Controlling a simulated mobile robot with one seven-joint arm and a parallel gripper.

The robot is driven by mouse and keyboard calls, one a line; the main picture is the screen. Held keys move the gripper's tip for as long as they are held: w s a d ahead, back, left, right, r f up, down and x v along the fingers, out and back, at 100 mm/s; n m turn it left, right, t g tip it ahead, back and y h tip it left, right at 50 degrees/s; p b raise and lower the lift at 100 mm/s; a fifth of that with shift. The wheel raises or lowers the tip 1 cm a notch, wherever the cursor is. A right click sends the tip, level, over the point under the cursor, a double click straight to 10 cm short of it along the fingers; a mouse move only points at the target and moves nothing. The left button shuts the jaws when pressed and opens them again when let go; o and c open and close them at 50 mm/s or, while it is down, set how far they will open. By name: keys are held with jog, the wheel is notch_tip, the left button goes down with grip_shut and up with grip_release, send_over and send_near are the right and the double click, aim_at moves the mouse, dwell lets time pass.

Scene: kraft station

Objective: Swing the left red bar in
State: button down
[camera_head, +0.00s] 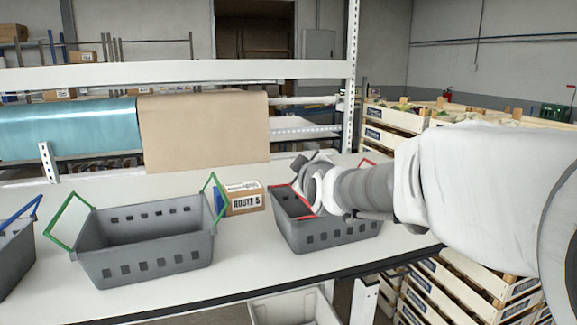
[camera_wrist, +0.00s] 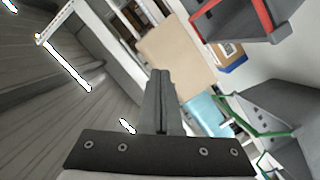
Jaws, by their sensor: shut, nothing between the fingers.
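A grey basket (camera_head: 335,235) with red bars stands on the white table, right of centre in the head view. Its left red bar (camera_head: 280,186) shows at the basket's left end, partly hidden behind my gripper. Its right red bar (camera_head: 368,163) shows at the far right corner, mostly hidden by my arm. My gripper (camera_head: 304,163) is above the left part of this basket. In the wrist view, my gripper's fingers (camera_wrist: 160,98) are together and empty. A red bar (camera_wrist: 263,15) and a grey basket (camera_wrist: 225,30) show at the upper right there, apart from the fingertips.
A grey basket with green bars (camera_head: 150,255) stands to the left, and one with a blue bar (camera_head: 12,250) at the left edge. A "ROUTE 5" box (camera_head: 244,200) sits behind, between the baskets. A brown paper roll (camera_head: 205,130) hangs behind. Stacked crates (camera_head: 470,285) stand at right.

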jog(key=v, duration=0.4)
jog(key=shift+s+d+r, duration=0.1)
jog(key=shift+d+r, duration=0.1)
jog(key=shift+d, duration=0.2)
jog(key=s+d+f+m+g+h, duration=0.1)
jog(key=s+d+f+m+g, duration=0.25)
jog(key=s, duration=0.65)
jog(key=s+d+f+m+g, duration=0.1)
jog(key=s+f+m+g, duration=0.25)
jog(key=s+f, duration=0.45)
jog(key=s+d+f+m+g+h, duration=0.1)
jog(key=s+d+f+m+g, duration=0.25)
jog(key=s, duration=0.75)
notch_tip(320, 180, up, 12)
jog(key=p, duration=1.2)
jog(key=shift+s+a+r, duration=0.2)
jog(key=shift+s+a, duration=0.15)
jog(key=shift+s, duration=0.1)
jog(key=shift+m, duration=0.25)
